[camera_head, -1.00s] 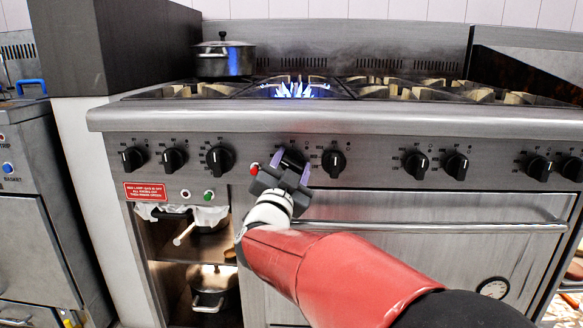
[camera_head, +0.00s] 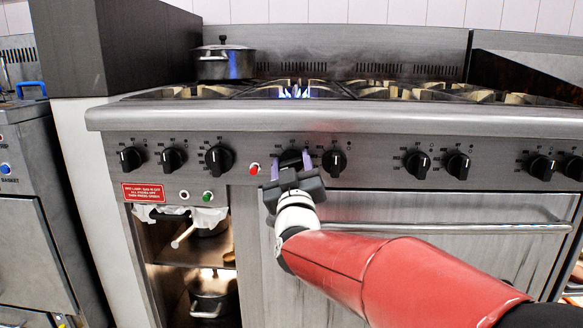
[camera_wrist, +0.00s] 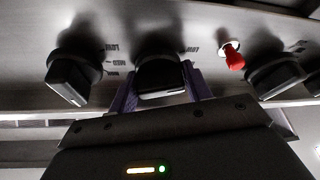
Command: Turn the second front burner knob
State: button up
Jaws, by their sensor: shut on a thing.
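My gripper (camera_head: 290,164) is shut on a black burner knob (camera_head: 290,156) on the stove's front panel. This knob sits between a red button and another black knob close to its right. The fingers stand on either side of it and partly hide it in the head view. In the wrist view the held knob (camera_wrist: 160,72) shows between the two purple fingers of my gripper (camera_wrist: 161,88). A small blue flame (camera_head: 294,92) burns on the burner behind the panel. Whether that flame belongs to this knob's burner cannot be read from markings.
The neighbouring knob (camera_head: 334,162) is very close to the right finger. The red button (camera_head: 254,169) lies just left. The oven door handle (camera_head: 450,228) juts out below. A lidded pot (camera_head: 226,63) stands on the stove top. More knobs line the panel on both sides.

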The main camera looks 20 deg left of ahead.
jog(key=shift+n+g+y, duration=0.3)
jog(key=shift+n, duration=0.8)
jog(key=o, duration=0.9)
jog(key=v, duration=0.8)
jog(key=shift+w+b, duration=0.1)
jog(key=shift+b, duration=0.2)
